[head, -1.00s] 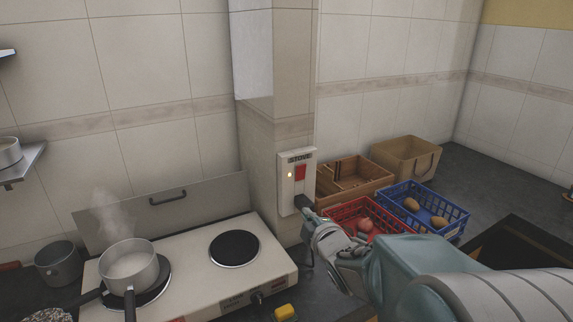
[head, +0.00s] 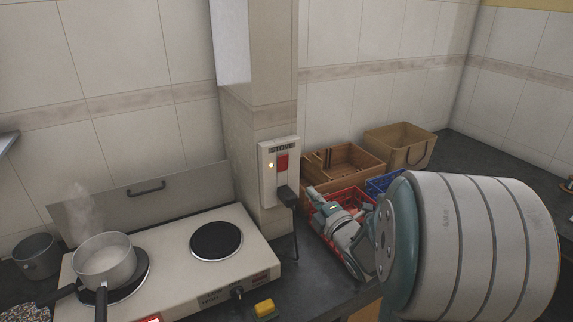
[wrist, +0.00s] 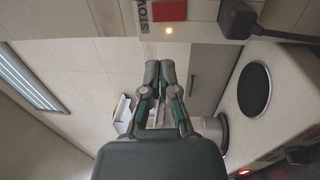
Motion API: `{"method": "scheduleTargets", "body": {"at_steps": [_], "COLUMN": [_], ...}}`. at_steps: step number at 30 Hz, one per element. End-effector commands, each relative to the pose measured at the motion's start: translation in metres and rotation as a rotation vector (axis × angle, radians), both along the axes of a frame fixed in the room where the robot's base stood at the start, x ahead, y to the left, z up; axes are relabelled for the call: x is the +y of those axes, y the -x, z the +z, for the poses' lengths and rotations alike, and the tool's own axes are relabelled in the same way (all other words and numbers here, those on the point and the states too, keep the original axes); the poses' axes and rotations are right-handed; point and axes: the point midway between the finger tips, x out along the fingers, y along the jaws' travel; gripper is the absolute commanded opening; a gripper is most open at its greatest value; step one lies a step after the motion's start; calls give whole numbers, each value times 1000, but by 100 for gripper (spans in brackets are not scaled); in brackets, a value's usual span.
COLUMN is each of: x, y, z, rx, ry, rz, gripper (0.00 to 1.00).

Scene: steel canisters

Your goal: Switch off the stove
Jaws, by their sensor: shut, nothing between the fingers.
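The wall switch plate labelled STOVE (head: 267,192) is on the tiled pillar behind the stove (head: 180,262). It has a red rocker switch (head: 282,163) and a small lit lamp (head: 271,166); a black plug (head: 287,196) sits in its lower part. My gripper (head: 313,192) appears just right of the plate in the head view, shut and empty. In the wrist view its closed fingertips (wrist: 160,68) point toward the plate, and the red switch (wrist: 169,11) is beyond them at the top edge. They look apart from the switch.
A steaming pot (head: 104,262) stands on the left burner; the right burner (head: 216,240) is bare. The plug's cord hangs down the pillar. A red crate (head: 312,222), a wooden box (head: 366,160) and a tan bin (head: 400,152) stand right of the pillar, near my arm.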

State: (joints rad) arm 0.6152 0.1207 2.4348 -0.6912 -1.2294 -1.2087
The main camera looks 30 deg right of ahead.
Motion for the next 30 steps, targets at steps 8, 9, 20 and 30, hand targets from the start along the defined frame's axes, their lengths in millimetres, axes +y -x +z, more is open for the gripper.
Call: {"method": "scheduleTargets", "body": {"at_steps": [8, 9, 20, 30], "x": [3, 3, 5, 5], "y": [-51, -59, -117, -129], "z": [5, 7, 14, 16], "rx": [1, 0, 1, 1], "ry": [-1, -1, -1, -1], "rz": [3, 2, 0, -1], "gripper": [0, 0, 0, 0]}}
